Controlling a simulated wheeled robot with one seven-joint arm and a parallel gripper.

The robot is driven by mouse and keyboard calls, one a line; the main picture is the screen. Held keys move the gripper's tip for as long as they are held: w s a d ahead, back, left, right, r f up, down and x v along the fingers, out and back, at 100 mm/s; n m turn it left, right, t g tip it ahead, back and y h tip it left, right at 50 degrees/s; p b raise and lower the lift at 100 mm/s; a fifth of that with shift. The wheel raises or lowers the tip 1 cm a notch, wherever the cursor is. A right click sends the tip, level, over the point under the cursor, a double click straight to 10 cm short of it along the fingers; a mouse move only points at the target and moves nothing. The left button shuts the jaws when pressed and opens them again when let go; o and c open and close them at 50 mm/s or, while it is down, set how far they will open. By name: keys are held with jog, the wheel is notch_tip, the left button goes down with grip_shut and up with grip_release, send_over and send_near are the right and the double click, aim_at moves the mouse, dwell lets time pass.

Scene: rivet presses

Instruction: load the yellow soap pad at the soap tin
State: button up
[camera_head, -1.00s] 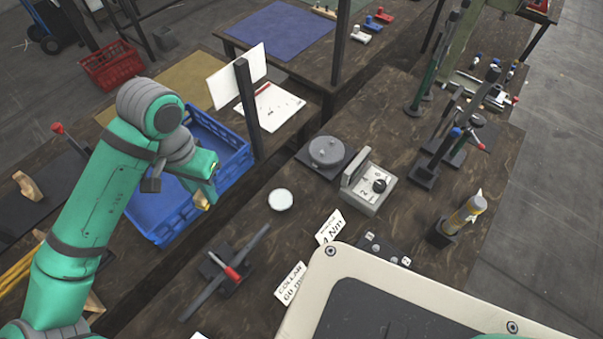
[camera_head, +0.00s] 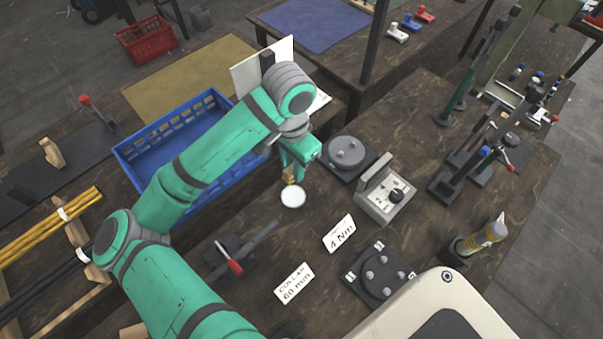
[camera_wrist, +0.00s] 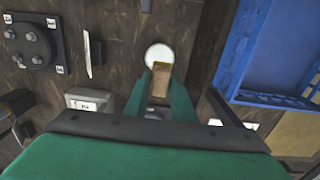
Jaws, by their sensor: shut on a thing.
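My gripper (camera_head: 291,170) is shut on a tan block with a yellow edge, the yellow soap pad (camera_wrist: 160,88); it shows between the fingers in the wrist view. In the head view only a small part of the pad (camera_head: 289,178) shows below the fingers. The soap tin is a round white disc (camera_head: 293,197) on the dark bench, just below the gripper in the picture. In the wrist view the tin (camera_wrist: 158,54) lies just beyond the pad's yellow end, which overlaps its near edge. I cannot tell whether pad and tin touch.
A round grey plate (camera_head: 346,152) and a dial box (camera_head: 387,196) stand right of the tin. A blue crate (camera_head: 133,172) is at left. A red-handled lever (camera_head: 235,266) and two label cards (camera_head: 294,283) lie nearer. Bare bench surrounds the tin's front.

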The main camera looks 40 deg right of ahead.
send_near(295, 195)
jog(key=shift+f, duration=2.65)
jog(key=shift+f, duration=0.6)
jog(key=shift+r, duration=0.15)
jog(key=shift+r, duration=3.4)
jog(key=shift+f, duration=3.5)
